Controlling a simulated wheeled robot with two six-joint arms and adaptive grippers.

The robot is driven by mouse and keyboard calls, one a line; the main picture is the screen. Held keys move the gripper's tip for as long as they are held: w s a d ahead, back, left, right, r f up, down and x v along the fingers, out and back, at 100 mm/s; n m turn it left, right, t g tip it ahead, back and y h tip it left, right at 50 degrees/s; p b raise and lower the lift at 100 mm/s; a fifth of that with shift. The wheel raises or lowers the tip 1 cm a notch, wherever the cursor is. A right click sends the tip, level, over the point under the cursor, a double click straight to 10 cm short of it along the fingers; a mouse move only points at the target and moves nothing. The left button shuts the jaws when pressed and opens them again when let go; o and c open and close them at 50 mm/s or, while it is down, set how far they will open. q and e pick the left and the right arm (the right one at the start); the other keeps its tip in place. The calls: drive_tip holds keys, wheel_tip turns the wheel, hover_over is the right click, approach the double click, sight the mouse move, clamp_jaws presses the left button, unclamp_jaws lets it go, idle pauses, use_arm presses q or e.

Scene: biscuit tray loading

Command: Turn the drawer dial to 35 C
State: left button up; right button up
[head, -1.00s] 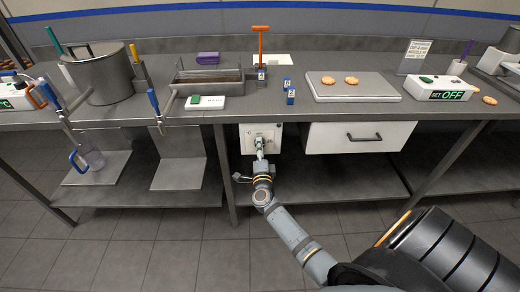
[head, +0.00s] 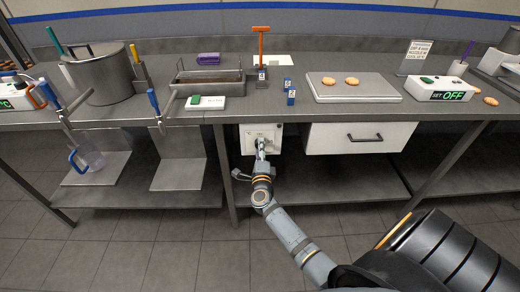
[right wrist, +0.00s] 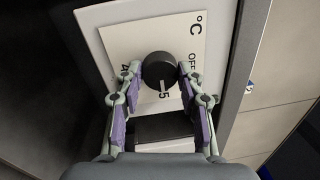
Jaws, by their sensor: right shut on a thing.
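The dial (right wrist: 158,67) is a round black knob with a white pointer line, on a white panel (right wrist: 110,36) marked °C. The pointer points down in the right wrist view, beside a digit 5. OFF is printed to its right and a partly hidden number to its left. My right gripper (right wrist: 160,76) is shut on the dial, one finger on each side. In the head view my right gripper (head: 261,147) is at the panel (head: 249,131) under the counter and hides most of the dial. My left gripper is not in view.
A white drawer (head: 330,143) with a dark handle is right of the panel. A table leg (head: 226,170) stands close to its left. A low steel shelf (head: 310,187) lies below. The counter (head: 350,115) above holds a biscuit tray (head: 378,88) and a box reading SET OFF (head: 438,95).

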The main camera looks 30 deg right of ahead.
drive_tip(key=o, duration=1.2)
drive_tip(key=v, duration=1.2)
